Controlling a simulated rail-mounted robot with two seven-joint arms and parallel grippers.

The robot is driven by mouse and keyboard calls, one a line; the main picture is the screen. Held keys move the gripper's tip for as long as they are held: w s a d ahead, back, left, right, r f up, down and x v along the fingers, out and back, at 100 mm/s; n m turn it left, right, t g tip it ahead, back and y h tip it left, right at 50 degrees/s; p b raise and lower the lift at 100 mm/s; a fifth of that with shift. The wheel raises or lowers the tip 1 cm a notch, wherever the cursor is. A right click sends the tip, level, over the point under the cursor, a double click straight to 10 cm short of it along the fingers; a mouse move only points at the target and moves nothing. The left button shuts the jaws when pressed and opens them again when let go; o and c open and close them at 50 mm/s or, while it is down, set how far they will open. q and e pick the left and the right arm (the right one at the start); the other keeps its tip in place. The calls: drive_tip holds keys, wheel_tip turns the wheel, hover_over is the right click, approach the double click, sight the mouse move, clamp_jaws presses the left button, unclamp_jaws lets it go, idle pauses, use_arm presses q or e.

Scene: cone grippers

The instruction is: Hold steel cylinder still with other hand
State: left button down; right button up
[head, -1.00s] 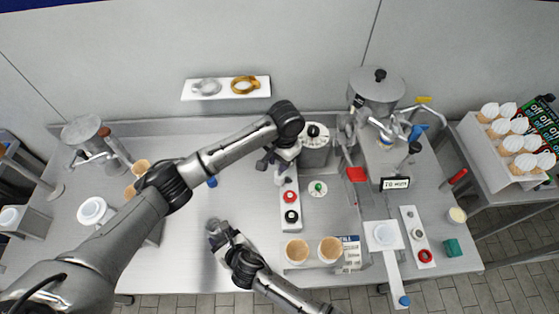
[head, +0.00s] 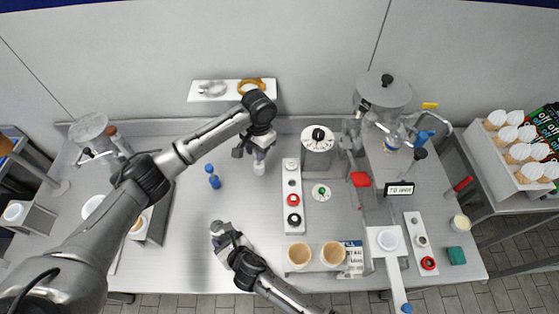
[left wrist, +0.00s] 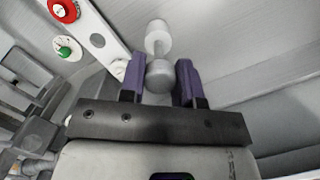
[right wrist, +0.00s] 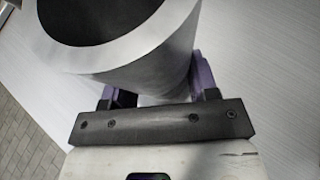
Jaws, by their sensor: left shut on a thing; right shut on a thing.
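The steel cylinder (head: 218,229) is at the front middle of the steel table. My right gripper (head: 226,237) is shut on its side. In the right wrist view the cylinder (right wrist: 165,52) is large, with a dark round opening, and its lower part is between the purple fingers. My left gripper (head: 257,148) is farther back, shut on a small grey metal piece (left wrist: 161,74). Beyond that piece shows a white round end (left wrist: 158,38), which also shows below the gripper in the head view (head: 259,168). The two grippers are apart.
A white button panel (head: 292,177) with red and black knobs stands just right of my left gripper. A small blue bottle (head: 213,180) stands to its left. Two tan cups (head: 299,255) stand right of my right gripper. The table between the grippers is clear.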

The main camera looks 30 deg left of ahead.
use_arm(q)
drive_tip(key=s+a+r, duration=0.3)
drive_tip(key=a, duration=0.4)
wheel_tip(320, 180, up, 8)
drive_tip(key=n, duration=0.3)
hover_over(222, 234)
drive_tip(key=a, duration=0.2)
drive_tip(key=shift+w+a+f, duration=0.1)
drive_tip(key=shift+w+a, duration=0.05)
drive_tip(key=shift+w, duration=0.25)
drive_tip(key=shift+f, duration=0.1)
drive_tip(key=shift+f, duration=1.85)
wheel_tip(222, 234, down, 7)
idle(2.3)
